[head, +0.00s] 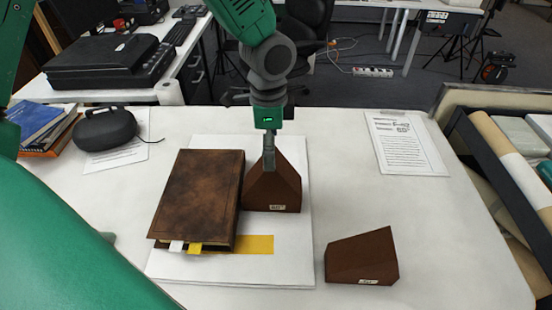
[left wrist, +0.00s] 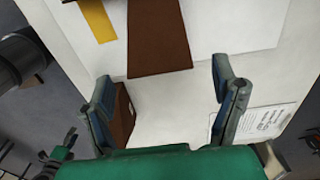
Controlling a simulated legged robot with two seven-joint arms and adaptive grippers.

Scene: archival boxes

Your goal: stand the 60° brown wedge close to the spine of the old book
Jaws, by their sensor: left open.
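A tall, steep brown wedge (head: 275,190) stands on the white board, close to the right of the old brown book (head: 200,195); a narrow gap shows between them. Its label is too small to read. My left gripper (head: 268,165) reaches down over its peak, one finger in front of it. In the left wrist view the wedge (left wrist: 157,40) lies beyond the open, wide-apart fingers (left wrist: 163,85); I cannot tell whether they touch it. A second, lower brown wedge (head: 362,258) sits on the table at the right front and partly shows behind a finger (left wrist: 123,115).
The board (head: 220,270) carries a yellow strip (head: 258,245) by the book's front. A printed sheet (head: 405,145) lies at the right, a dark speaker (head: 105,128) and stacked books (head: 45,125) at the left. The table right of the board is mostly clear.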

